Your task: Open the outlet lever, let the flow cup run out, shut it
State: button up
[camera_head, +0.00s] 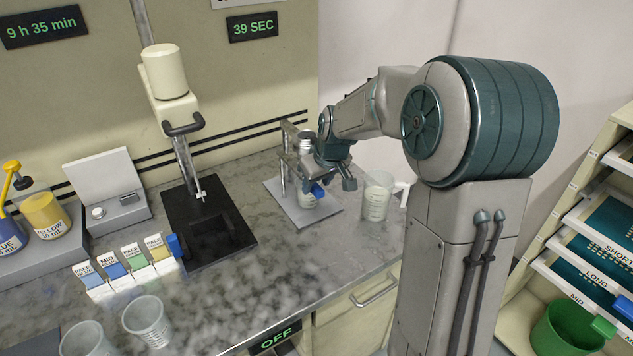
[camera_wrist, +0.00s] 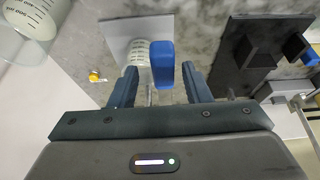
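The flow cup (camera_head: 304,143) stands on a post with a grey base plate (camera_head: 328,218), partly hidden behind my gripper. The blue outlet lever (camera_head: 318,190) shows below my gripper; in the wrist view the blue lever (camera_wrist: 162,62) stands between my two fingers. My gripper (camera_head: 335,181) is open, with a gap on each side of the lever in the wrist view (camera_wrist: 161,88). A graduated beaker (camera_head: 306,200) stands on the base plate under the cup. Whether liquid is running is too hidden to tell.
Another beaker (camera_head: 377,195) stands right of the plate, near the wall. Two beakers (camera_head: 147,320) stand at the front left. A wall display (camera_head: 252,27) reads 39 SEC.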

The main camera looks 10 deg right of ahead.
jog(key=b+v, duration=0.2)
jog(key=v, duration=1.2)
jog(key=s+a+f+m, duration=0.1)
jog(key=s+f, duration=0.3)
jog(key=s, duration=0.7)
jog(key=s+a+f+m+g+h, duration=0.1)
jog(key=s+f+m, duration=0.2)
jog(key=s, duration=0.9)
notch_tip(320, 180, down, 2)
jog(key=shift+f+h, duration=0.1)
jog(key=shift+h, duration=0.2)
